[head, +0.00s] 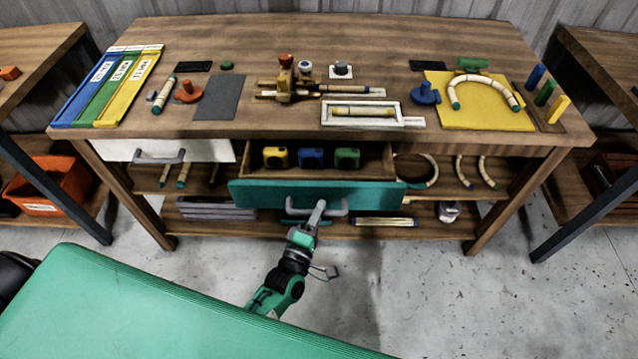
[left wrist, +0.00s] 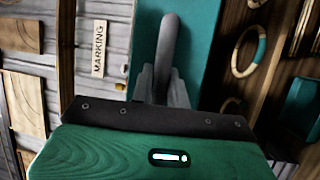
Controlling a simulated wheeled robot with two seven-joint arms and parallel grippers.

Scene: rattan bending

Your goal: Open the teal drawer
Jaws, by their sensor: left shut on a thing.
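The teal drawer (head: 370,193) under the workbench is pulled out, and its inside shows. A yellow, a blue and a green block-like item (head: 311,158) sit in a row inside it. My left gripper (head: 318,212) is shut on the grey handle (head: 335,207) at the middle of the drawer's front. In the left wrist view the handle (left wrist: 168,45) runs between the fingers against the teal front (left wrist: 200,30). My right gripper does not show in either view.
The workbench top (head: 270,120) holds tools, coloured trays and rattan pieces. A white drawer (head: 120,150) is to the left. Rattan rings and rods lie on the shelves below. My green body part covers the lower left. Grey floor is clear at the lower right.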

